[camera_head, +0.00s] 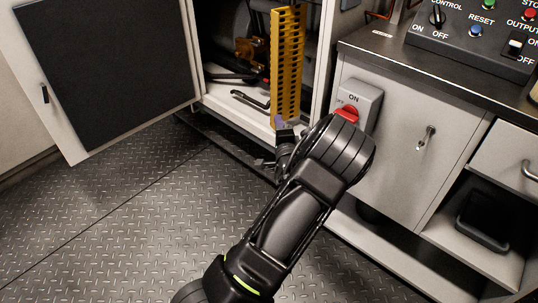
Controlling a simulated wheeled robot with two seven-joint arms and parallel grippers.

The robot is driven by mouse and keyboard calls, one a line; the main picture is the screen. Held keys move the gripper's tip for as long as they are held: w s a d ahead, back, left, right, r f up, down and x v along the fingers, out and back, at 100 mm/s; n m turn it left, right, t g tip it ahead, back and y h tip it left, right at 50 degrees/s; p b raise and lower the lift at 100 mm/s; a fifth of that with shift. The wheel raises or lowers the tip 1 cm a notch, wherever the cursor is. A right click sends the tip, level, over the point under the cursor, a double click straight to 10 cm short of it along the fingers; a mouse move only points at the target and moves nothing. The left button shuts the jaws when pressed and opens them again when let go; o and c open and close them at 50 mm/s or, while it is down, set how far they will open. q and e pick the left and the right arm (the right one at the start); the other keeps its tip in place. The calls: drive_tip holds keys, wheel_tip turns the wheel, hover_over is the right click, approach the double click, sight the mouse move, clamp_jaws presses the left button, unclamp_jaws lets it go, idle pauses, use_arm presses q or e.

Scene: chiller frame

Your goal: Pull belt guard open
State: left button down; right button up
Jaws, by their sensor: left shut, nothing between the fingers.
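The belt guard (287,65) is a tall yellow slotted panel. It stands upright at the right side of the open cabinet. My left arm reaches up from the bottom of the view, and its gripper (282,126) is at the lower end of the guard. The gripper is small and partly hidden by my own wrist. It is shut with nothing held; I cannot tell whether it touches the guard. My right gripper is not in view.
The cabinet door (105,60) hangs wide open at left. Dark parts and hoses lie inside the cabinet. A grey switch box with a red knob (347,113) is close beside my wrist. A bench with a control panel (478,35) stands at right. The tread-plate floor (130,220) is clear.

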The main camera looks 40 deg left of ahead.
use_arm(q)
drive_tip(key=s+d+p, duration=0.1)
drive_tip(key=s+d, duration=0.2)
drive_tip(key=s, duration=0.3)
drive_tip(key=s+d+p, duration=0.1)
drive_tip(key=s+d, duration=0.3)
drive_tip(key=s, duration=0.3)
drive_tip(key=shift+s+d, duration=0.2)
drive_tip(key=shift+d, duration=0.1)
